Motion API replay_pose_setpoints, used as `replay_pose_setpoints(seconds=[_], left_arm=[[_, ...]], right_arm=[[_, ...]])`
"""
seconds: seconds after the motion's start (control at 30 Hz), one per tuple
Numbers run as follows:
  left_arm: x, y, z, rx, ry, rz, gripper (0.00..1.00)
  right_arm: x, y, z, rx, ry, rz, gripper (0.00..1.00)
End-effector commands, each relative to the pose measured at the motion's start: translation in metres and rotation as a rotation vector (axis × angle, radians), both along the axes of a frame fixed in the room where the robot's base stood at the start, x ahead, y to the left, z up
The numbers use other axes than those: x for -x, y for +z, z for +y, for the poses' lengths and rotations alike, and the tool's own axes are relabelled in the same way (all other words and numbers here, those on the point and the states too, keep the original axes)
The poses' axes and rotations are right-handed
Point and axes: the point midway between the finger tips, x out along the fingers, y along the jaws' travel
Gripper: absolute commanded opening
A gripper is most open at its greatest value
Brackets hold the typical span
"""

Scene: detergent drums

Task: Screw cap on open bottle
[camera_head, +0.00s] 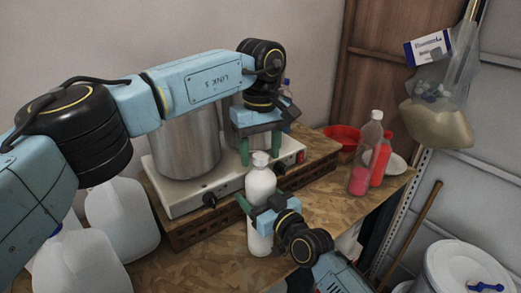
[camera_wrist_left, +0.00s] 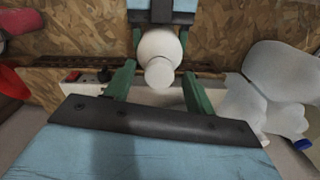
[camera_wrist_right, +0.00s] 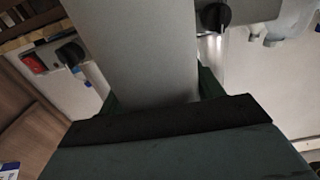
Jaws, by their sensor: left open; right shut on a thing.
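A white bottle (camera_head: 261,183) stands upright in front of the hot plate. My right gripper (camera_head: 256,208) is shut on its body from the front right. In the right wrist view the bottle (camera_wrist_right: 135,50) fills the middle as a grey shape. My left gripper (camera_head: 260,157) points down over the bottle's top, open, with one green finger on each side. In the left wrist view a round white top (camera_wrist_left: 159,73) lies between the spread fingers, apart from both. I cannot tell whether this top is a loose cap, a fitted cap or the neck.
A hot plate (camera_head: 185,200) with a large metal pot (camera_head: 187,145) stands just behind the bottle. White jugs (camera_head: 122,215) are at the left. A pink bottle (camera_head: 365,155), red bottle (camera_head: 381,160) and red bowl (camera_head: 342,136) stand at the right. Some wooden tabletop (camera_head: 325,205) is clear.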

Motion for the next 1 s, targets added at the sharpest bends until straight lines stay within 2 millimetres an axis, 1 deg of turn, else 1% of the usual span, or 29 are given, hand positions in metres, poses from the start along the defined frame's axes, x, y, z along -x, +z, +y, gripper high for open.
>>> replay_pose_setpoints(seconds=[0.17, 0.27, 0.37, 0.6, 0.67, 0.83, 1.0], left_arm=[[0.0, 0.004, 0.0, 0.0, 0.001, -0.001, 0.55], [-0.001, 0.017, 0.0, 0.001, 0.001, -0.004, 0.55], [-0.001, 0.036, 0.0, 0.0, 0.001, -0.004, 0.55], [0.0, 0.09, -0.001, 0.001, 0.002, -0.004, 0.55], [0.0, 0.101, -0.001, 0.001, 0.001, -0.003, 0.55], [0.0, 0.115, 0.0, 0.0, 0.0, -0.001, 0.55], [0.0, 0.12, 0.0, 0.001, 0.001, 0.0, 0.55]], right_arm=[[0.0, -0.001, 0.0, 0.001, 0.0, 0.002, 0.02], [0.0, -0.001, 0.0, 0.001, 0.0, 0.002, 0.02], [0.0, -0.001, 0.0, 0.001, 0.0, 0.002, 0.02], [0.0, -0.001, 0.0, 0.001, 0.0, 0.002, 0.02], [0.0, -0.001, 0.0, 0.001, 0.0, 0.002, 0.02], [0.0, -0.001, 0.0, 0.001, 0.0, 0.002, 0.02], [0.0, -0.001, 0.0, 0.001, 0.0, 0.002, 0.02]])
